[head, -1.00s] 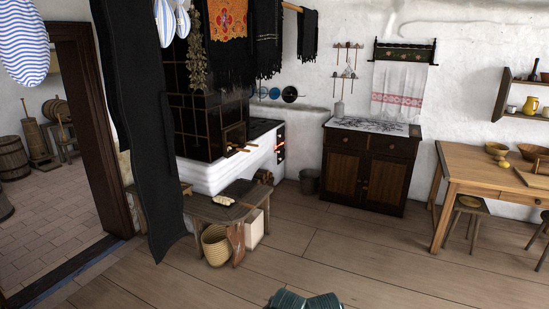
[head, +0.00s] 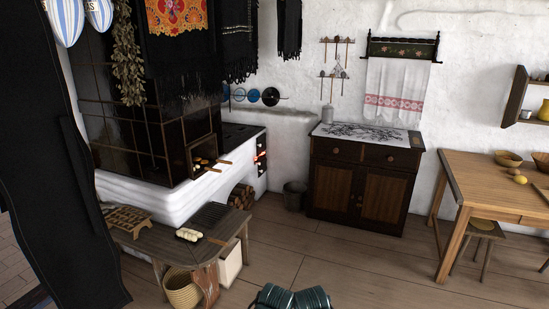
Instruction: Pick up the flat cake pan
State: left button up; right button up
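Several round pans or lids hang in a row on the white wall behind the stove. The rightmost, a dark disc (head: 270,96), has a handle pointing right. Left of it hang a blue disc (head: 253,95) and another round one (head: 239,95), partly close to the black cloth. I cannot tell for sure which one is the flat cake pan. A brown gridded tray (head: 127,220) lies on the wooden bench (head: 150,240) in front of the stove. Neither of my grippers shows in the head view.
The dark tiled stove (head: 110,115) with its white base stands at the left. A black hanging cloth (head: 45,150) blocks the near left. A cabinet (head: 360,185) stands at the wall, a table (head: 490,185) at the right. The floor (head: 340,265) between is clear.

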aim_at(199, 160)
jog(key=i, duration=3.45)
jog(key=i+u, duration=0.2)
jog(key=k, duration=0.05)
